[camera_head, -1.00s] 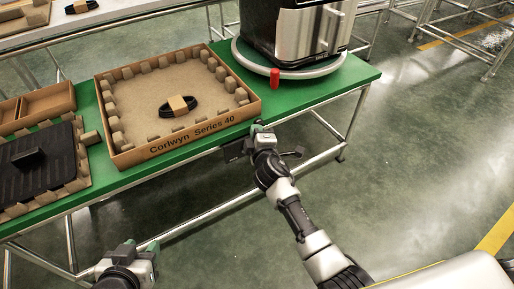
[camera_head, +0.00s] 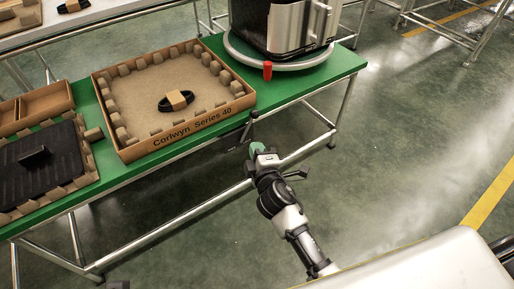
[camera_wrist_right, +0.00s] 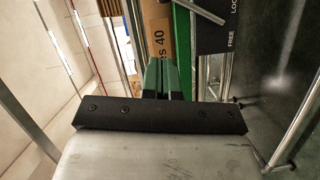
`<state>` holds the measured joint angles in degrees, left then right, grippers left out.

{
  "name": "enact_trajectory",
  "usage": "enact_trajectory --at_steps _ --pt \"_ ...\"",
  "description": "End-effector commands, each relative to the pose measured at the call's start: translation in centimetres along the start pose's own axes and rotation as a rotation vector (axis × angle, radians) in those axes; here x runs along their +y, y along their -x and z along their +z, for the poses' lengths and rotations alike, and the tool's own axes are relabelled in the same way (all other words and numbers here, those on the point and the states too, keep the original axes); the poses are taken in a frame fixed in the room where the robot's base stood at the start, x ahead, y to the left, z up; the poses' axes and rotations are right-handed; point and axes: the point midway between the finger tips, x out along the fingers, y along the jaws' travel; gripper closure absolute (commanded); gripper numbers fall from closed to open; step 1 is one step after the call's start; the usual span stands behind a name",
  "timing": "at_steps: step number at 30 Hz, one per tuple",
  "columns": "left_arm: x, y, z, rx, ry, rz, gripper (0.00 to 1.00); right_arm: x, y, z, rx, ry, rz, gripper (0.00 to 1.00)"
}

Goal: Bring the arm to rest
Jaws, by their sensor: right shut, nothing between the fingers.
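My right gripper (camera_head: 256,147) is in front of the green table's front edge, over the floor, with its arm coming up from below. In the right wrist view its green fingers (camera_wrist_right: 166,77) are together with nothing between them. A small dark piece at the bottom edge of the head view, lower left, looks like part of my left arm (camera_head: 118,285); its fingers do not show.
The green table (camera_head: 290,88) carries a cardboard tray (camera_head: 190,136) with a coiled cable (camera_head: 176,101), a black basket part (camera_head: 40,160) and a fryer (camera_head: 285,30) on a round plate. A red button (camera_head: 267,69) stands near the plate. Floor at right is clear.

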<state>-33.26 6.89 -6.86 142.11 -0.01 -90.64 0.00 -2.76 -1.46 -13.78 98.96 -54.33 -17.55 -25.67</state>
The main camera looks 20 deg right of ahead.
Motion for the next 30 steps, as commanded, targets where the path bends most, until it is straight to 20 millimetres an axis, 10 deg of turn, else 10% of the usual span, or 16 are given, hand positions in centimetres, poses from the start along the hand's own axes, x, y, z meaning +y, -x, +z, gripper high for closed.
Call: enact_trajectory --at_steps 19,30 --pt "0.0 0.0 -0.1 0.002 0.0 0.001 0.57 -0.2 1.1 1.4 -0.057 -0.069 -0.03 1.0" --pt "0.0 0.0 -0.1 0.002 0.0 0.001 0.57 -3.6 14.5 9.2 -0.567 -0.732 -0.437 1.0"
